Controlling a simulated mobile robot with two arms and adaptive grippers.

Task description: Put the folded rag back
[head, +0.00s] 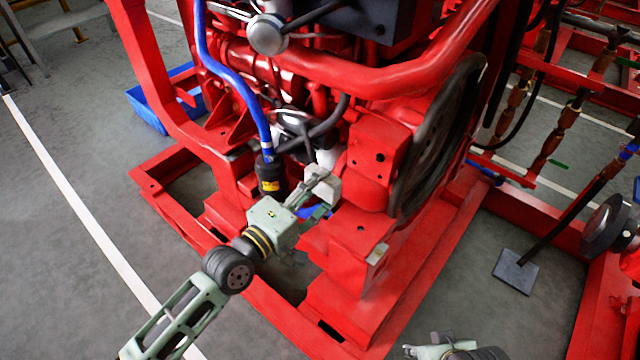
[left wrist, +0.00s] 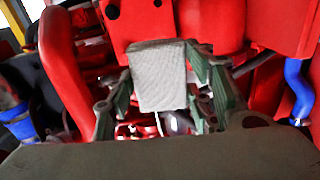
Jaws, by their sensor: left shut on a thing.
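The folded rag is a pale grey, woven-looking square, seen between my fingers in the left wrist view (left wrist: 160,78) and as a small light patch in the head view (head: 326,186). My left gripper (head: 318,198) is shut on it, with a green finger on either side. The gripper holds the rag close to the red engine frame, beside the red block (head: 376,160). I cannot tell whether the rag touches the frame. Part of my right arm's end (head: 437,349) shows at the bottom edge; its fingers are not clear.
The red engine (head: 270,75) with a blue hose (head: 228,75) stands close around the left gripper. A dark flywheel (head: 438,140) is to the right. A blue tray (head: 149,112) is on the floor behind left. A small blue patch (head: 312,212) shows below the gripper. Floor at left is clear.

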